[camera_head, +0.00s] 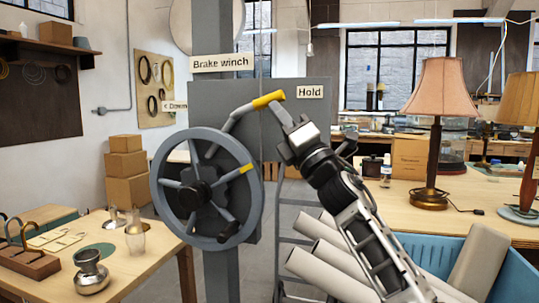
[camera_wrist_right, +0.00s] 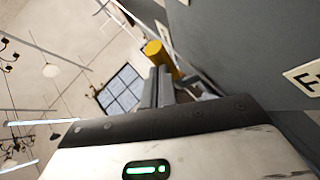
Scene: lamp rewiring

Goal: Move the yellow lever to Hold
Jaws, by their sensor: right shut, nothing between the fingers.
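The yellow lever (camera_head: 268,99) has a grey arm and a yellow grip, and it tilts up to the right on the brake winch. Its grip end lies just left of and below the Hold label (camera_head: 310,92). My right gripper (camera_head: 279,109) is shut and empty, with its fingertips at or just under the yellow grip's right end; I cannot tell if they touch. In the right wrist view the yellow grip (camera_wrist_right: 162,57) shows just beyond the shut fingers (camera_wrist_right: 160,85). The Down label (camera_head: 175,106) is at the left. My left gripper is out of view.
The grey spoked winch wheel (camera_head: 157,185) stands below the lever, in front of the grey post and panel. A wooden table (camera_head: 150,262) with small metal parts is at left. A blue bin (camera_head: 510,275) with pale rolls and a lamp bench (camera_head: 478,207) are at right.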

